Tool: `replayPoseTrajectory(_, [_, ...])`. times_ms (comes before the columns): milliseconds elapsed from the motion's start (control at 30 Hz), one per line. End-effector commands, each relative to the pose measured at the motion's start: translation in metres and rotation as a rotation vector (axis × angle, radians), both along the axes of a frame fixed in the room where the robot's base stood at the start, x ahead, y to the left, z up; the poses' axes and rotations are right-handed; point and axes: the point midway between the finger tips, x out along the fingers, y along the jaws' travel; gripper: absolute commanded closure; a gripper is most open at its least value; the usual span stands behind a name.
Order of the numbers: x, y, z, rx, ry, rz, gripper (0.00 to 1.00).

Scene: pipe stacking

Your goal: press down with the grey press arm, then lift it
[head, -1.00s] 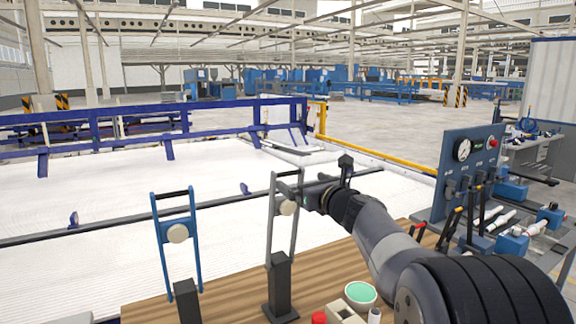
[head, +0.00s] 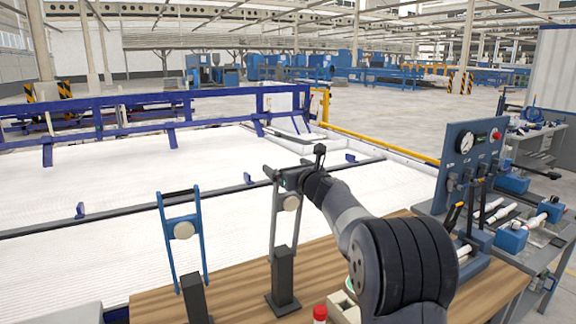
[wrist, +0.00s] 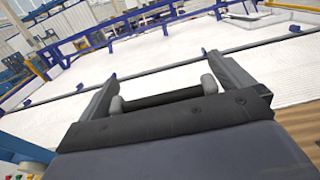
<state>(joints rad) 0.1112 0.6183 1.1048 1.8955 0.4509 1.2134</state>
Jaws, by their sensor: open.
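The grey press arm (head: 274,227) stands upright on its dark post, with a round cream disc (head: 291,203) between its bars. My gripper (head: 279,176) is open at the top of the grey press arm, at handle height, and it hides most of the handle there. In the wrist view my gripper's two fingers (wrist: 163,84) are spread wide. A dark bar (wrist: 163,98) lies crosswise between them, with rounded grey ends beside it. I cannot tell whether the fingers touch the handle.
A blue press arm (head: 168,246) with a black handle stands upright to the left on the wooden bench (head: 240,285). A red-capped item (head: 320,313) sits at the bench front. A blue gauge panel (head: 467,165) stands to the right. A white floor area lies behind.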

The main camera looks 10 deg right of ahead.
Motion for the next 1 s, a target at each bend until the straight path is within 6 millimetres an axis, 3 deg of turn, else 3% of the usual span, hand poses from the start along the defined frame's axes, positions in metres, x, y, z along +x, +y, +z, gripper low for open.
replayPoseTrajectory(233, [0.0004,0.0000,-0.0006,0.000,0.001,0.000,0.00])
replayPoseTrajectory(867, [0.0001,-0.0001,-0.0005,0.000,0.001,0.000,0.52])
replayPoseTrajectory(1000, [-0.0003,-0.0002,-0.0011,0.000,0.000,0.000,0.53])
